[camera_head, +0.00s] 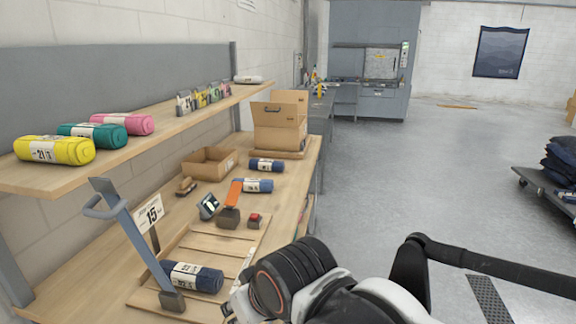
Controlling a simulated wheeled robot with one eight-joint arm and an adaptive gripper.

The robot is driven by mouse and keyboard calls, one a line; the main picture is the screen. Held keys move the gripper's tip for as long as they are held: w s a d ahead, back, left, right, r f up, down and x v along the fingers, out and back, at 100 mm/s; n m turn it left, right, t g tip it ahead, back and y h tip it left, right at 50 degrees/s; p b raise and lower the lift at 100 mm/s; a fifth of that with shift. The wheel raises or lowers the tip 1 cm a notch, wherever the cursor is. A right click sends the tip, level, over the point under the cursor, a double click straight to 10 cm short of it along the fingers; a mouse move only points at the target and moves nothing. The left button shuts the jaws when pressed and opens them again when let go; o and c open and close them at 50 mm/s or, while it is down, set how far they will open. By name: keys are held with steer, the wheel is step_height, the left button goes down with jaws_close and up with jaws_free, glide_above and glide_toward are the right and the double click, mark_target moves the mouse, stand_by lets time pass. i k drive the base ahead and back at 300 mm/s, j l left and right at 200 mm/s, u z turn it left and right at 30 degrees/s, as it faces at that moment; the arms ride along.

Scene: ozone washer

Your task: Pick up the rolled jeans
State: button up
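The nearest roll (194,277) lies on a slatted wooden platform (226,247), close to a grey post. Another roll (262,185) lies farther back beside an orange piece, and one more roll (267,165) lies behind it, near the cardboard boxes. My black and white arm reaches in from the bottom right. My gripper (235,303) is at the bottom edge, right of the nearest roll. Its fingers are mostly hidden by the arm and cut off by the frame.
A grey post with a handle (128,228) and a "15" sign (149,213) stand left of the nearest roll. The upper shelf (150,142) holds yellow, teal and pink rolls. A small dark device (208,206) and open boxes sit farther back.

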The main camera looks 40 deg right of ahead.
mark_target(254, 164)
steer(key=l+z, duration=0.1)
steer(key=l, duration=0.3)
steer(key=i+l+z, duration=0.1)
steer(key=l, duration=0.25)
steer(key=i+l+z, duration=0.1)
steer(key=l, duration=0.3)
steer(key=i+l+z, duration=0.1)
steer(key=l, duration=0.25)
steer(key=i+l+z, duration=0.1)
steer(key=l, duration=0.25)
steer(key=i+l+z, duration=0.15)
steer(key=i, duration=0.4)
steer(key=i+l+z, duration=0.1)
steer(key=i+l, duration=0.15)
steer(key=i, duration=0.3)
steer(key=i+l+z, duration=0.15)
steer(key=i, duration=0.4)
